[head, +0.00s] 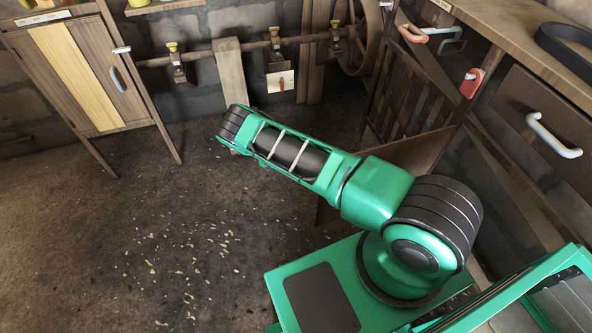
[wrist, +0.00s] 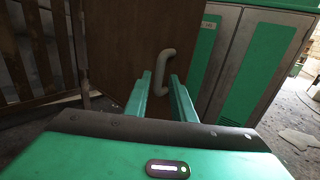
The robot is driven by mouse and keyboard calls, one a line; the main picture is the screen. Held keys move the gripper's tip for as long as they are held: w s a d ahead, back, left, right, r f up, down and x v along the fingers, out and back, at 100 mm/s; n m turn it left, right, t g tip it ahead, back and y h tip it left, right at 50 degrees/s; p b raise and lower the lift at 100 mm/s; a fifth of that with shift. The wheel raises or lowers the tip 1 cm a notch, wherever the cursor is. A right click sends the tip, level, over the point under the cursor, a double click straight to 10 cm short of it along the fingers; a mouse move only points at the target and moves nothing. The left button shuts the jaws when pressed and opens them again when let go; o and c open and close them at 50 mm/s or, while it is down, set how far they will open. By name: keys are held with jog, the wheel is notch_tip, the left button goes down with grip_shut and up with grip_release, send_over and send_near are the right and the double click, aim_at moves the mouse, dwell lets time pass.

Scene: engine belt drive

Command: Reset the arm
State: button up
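My green arm reaches from the lower right toward the upper left in the head view, raised above the floor. My gripper is hidden in the head view. In the wrist view my gripper (wrist: 160,84) is open, its two green fingers apart. A curved grey handle (wrist: 165,58) on a brown wooden panel (wrist: 122,40) shows between and just beyond the fingertips. I cannot tell whether the fingers touch the handle. Nothing appears held.
A workbench (head: 497,32) with a white-handled drawer (head: 520,120) stands at the right. A wooden cabinet (head: 45,75) stands at the upper left. A shaft (head: 205,54) with a large wheel (head: 362,40) runs along the back wall. The speckled floor (head: 130,230) at left is open.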

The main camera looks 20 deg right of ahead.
jog(key=shift+w, duration=0.1)
dwell(0.5)
jog(key=w+d+r+m+t+y, duration=0.1)
jog(key=d+r+m+y, duration=0.15)
jog(key=r, duration=0.55)
jog(key=w+d+r+m+t+y, duration=0.1)
jog(key=d+r+y, duration=0.2)
jog(key=r, duration=0.5)
jog(key=s+d+r+m+t+y, duration=0.2)
jog(key=s+d+r, duration=0.1)
jog(key=r, duration=0.4)
jog(key=s+d+r+m+t+y, duration=0.1)
jog(key=s+d+r+m+t, duration=0.15)
jog(key=r, duration=0.45)
jog(key=s+d+r+m+t+y, duration=0.2)
jog(key=s+d+r+t, duration=0.15)
jog(key=s+r, duration=0.8)
jog(key=s+a+m+t, duration=0.1)
jog(key=s+t, duration=0.1)
jog(key=s, duration=0.5)
jog(key=s+a+f+m+t, duration=0.1)
jog(key=s+t, duration=0.2)
jog(key=s, duration=0.4)
jog(key=shift+s+a+f+m+h, duration=0.25)
jog(key=shift+s+m+h, duration=0.1)
jog(key=shift+m, duration=0.05)
